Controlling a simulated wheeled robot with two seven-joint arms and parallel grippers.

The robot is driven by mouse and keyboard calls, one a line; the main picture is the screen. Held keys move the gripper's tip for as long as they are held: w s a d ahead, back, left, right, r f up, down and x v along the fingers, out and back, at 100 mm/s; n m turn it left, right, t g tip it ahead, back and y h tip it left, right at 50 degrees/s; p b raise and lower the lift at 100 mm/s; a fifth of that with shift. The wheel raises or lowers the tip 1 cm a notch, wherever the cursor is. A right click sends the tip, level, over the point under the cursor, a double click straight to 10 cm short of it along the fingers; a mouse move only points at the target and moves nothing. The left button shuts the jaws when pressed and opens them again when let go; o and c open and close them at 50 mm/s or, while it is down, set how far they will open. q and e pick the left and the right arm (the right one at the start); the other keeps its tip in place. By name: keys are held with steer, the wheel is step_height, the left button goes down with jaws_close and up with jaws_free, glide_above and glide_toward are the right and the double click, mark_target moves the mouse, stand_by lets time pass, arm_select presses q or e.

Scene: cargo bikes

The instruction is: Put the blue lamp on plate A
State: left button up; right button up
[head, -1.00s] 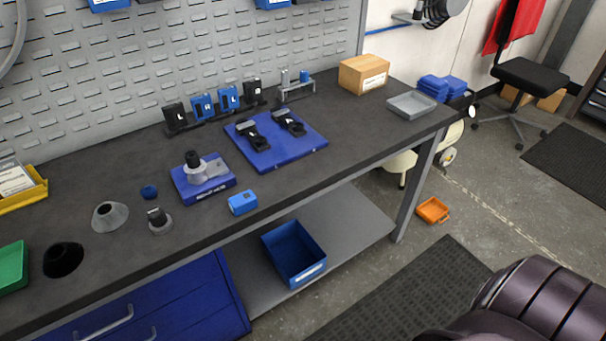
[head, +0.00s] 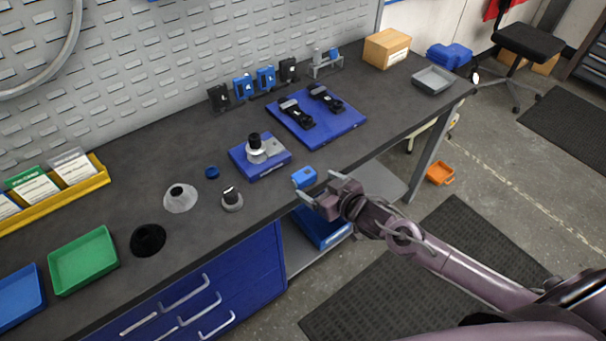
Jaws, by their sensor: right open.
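A small blue box-shaped item (head: 304,177), which looks like the blue lamp, sits at the front edge of the workbench. My right gripper (head: 313,188) is open and empty, its fingers just in front of and beside this item; I cannot tell whether they touch it. A blue board (head: 342,129) at the back right carries two black holders, a left one (head: 297,115) and a right one (head: 325,99). Their letters are too small to read, so I cannot tell which is plate A. My left gripper is not in view.
A rack behind holds black and blue upright units (head: 244,87). A blue base with a grey-black fixture (head: 257,149), a grey cone (head: 180,197) and a dark knob piece (head: 232,199) stand left. A cardboard box (head: 386,48) and grey tray (head: 433,80) are right.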

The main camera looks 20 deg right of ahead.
mark_target(308, 180)
steer(key=shift+w+f, duration=0.45)
steer(key=shift+w, duration=0.35)
steer(key=shift+w+f, duration=0.2)
steer(key=shift+w, duration=0.05)
steer(key=shift+w+a+f+p, duration=0.1)
steer(key=shift+w+f+p, duration=0.1)
steer(key=shift+w+p, duration=0.15)
steer(key=x, duration=0.3)
steer(key=shift+s+f+p, duration=0.1)
steer(key=shift+f+p, duration=0.15)
steer(key=shift+p, duration=0.1)
steer(key=shift+w+a+f, duration=0.15)
steer(key=shift+w+f, duration=0.05)
steer(key=shift+w, duration=0.05)
steer(key=shift+w+f, duration=0.15)
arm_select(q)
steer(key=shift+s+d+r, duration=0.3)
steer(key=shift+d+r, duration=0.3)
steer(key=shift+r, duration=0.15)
arm_select(e)
steer(key=c, duration=1.2)
